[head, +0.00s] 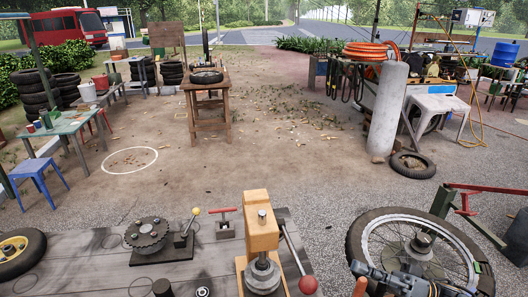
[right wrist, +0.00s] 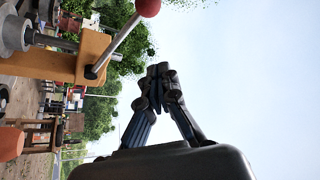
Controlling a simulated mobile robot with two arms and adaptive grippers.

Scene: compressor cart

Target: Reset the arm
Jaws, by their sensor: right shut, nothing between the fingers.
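My right gripper (head: 360,268) is at the bottom right of the head view, in front of the bicycle-like wheel and to the right of the red lever knob (head: 308,285). In the right wrist view its black fingers (right wrist: 160,85) meet at the tips with nothing between them, against open sky. The wooden press (head: 262,225) with its lever stands to the left of the gripper; it also shows in the right wrist view (right wrist: 92,55). A gap shows between the fingers and the press there. My left gripper is not in view.
A spoked wheel (head: 385,225) on a stand is close by the right gripper. The grey workbench (head: 95,265) carries a toothed disc (head: 147,234) and small levers. A grey cylinder (head: 388,110) and a wooden table (head: 208,100) stand farther off. The dirt ground between is mostly clear.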

